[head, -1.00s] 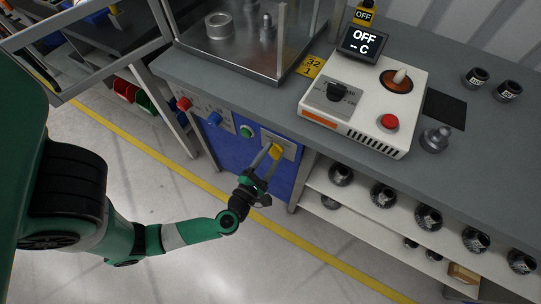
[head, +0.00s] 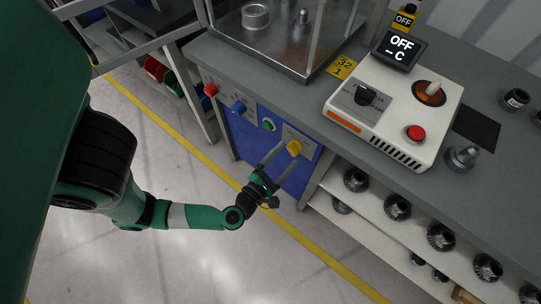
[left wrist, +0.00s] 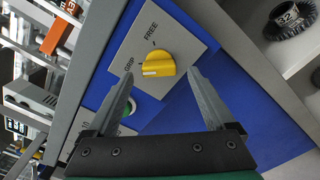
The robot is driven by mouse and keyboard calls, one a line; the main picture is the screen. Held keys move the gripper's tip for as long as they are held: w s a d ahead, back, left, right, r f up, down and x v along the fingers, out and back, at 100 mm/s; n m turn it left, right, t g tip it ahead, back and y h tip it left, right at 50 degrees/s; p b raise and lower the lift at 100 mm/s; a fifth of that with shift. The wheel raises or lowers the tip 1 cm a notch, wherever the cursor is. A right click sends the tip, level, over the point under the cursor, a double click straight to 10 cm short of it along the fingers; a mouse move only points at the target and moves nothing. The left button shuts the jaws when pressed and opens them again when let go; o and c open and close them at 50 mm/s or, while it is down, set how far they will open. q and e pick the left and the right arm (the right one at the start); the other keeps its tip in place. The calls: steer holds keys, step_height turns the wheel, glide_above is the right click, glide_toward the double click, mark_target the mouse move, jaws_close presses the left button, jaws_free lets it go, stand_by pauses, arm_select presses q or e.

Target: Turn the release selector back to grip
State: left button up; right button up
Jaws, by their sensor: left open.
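The release selector (head: 294,148) is a yellow knob on a grey plate on the blue front panel of the bench. In the left wrist view the knob (left wrist: 160,64) has the labels FREE above it and GRIP to its left. Its white mark is on its left side, toward the GRIP label. My left gripper (head: 287,155) is open and empty in front of the selector. In the left wrist view its fingers (left wrist: 161,75) spread to either side of the knob, with visible gaps. My right gripper is not in view.
A green button (head: 268,125), a blue knob (head: 238,107) and a red knob (head: 211,89) sit left of the selector. A white control box (head: 393,108) stands on the bench above. Shelves of dark gears (head: 397,207) lie to the right. The floor in front is clear.

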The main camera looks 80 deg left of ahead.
arm_select(q)
steer(key=p+v, duration=0.1)
steer(key=v, duration=0.8)
steer(key=shift+p, duration=0.3)
steer(key=shift+s, duration=0.1)
